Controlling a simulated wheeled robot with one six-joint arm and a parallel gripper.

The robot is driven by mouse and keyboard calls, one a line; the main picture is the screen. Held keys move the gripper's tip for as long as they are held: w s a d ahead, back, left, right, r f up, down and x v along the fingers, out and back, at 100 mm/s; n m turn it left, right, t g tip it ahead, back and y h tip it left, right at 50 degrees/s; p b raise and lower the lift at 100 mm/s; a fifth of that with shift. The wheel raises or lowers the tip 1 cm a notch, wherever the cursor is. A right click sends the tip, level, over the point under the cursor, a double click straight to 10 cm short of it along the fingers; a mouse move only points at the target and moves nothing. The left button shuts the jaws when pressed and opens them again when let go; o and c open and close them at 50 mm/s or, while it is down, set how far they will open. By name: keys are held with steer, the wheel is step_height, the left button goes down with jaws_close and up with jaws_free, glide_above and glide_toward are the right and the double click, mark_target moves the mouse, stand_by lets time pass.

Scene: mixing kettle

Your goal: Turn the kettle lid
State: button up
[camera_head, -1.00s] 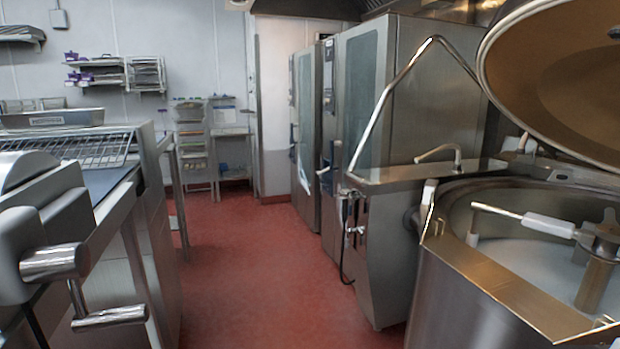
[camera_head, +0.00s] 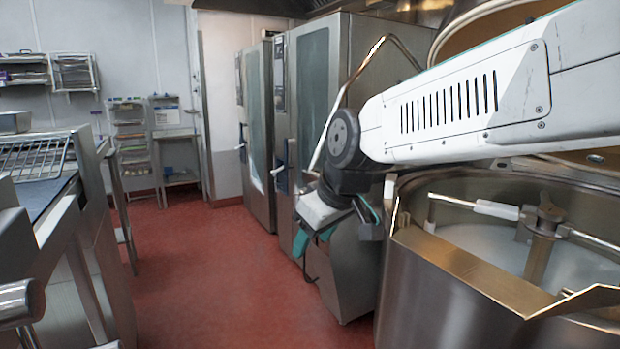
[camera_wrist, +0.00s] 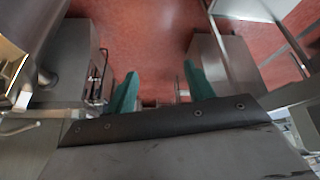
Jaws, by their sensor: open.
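The mixing kettle (camera_head: 440,285) stands at the right in the head view, with its mixer arm (camera_head: 541,245) inside the bowl above pale contents. Its lid (camera_head: 487,28) is raised and tilted at the upper right, and my arm hides most of it. My gripper (camera_head: 336,238) hangs left of the kettle rim, apart from the lid. Its teal fingers are spread and empty. In the wrist view my gripper (camera_wrist: 162,88) is open over the floor, and part of the kettle (camera_wrist: 12,65) shows at the left edge.
A bent metal pipe (camera_head: 345,92) rises behind my gripper, in front of tall steel ovens (camera_head: 315,95). A steel counter with a wire rack (camera_head: 35,157) stands at the left. The red floor (camera_head: 220,270) between counter and kettle is clear.

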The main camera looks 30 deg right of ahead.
steer(key=w+d+r+n+t, duration=0.1)
steer(key=w+r+n+t, duration=0.15)
steer(key=w, duration=1.15)
steer(key=n+t+h, duration=0.3)
steer(key=t+h, duration=0.4)
glide_above(317, 178)
steer(key=s+a, duration=0.8)
steer(key=a, duration=0.5)
step_height(317, 178, down, 4)
steer(key=w+d+f+h, duration=0.1)
steer(key=d+f+h, duration=0.1)
steer(key=d, duration=0.1)
steer(key=w+d+f+g+h, duration=0.1)
steer(key=w+d+f+h, duration=0.1)
steer(key=d, duration=0.1)
steer(key=w+d+f+h, duration=0.1)
steer(key=d+f+h, duration=0.1)
steer(key=d+f, duration=0.1)
steer(key=shift+w+d+n+h, duration=0.2)
steer(key=shift+d+n+h, duration=0.1)
steer(key=shift+h, duration=0.1)
steer(key=x, duration=0.7)
steer(key=shift+w+d, duration=0.1)
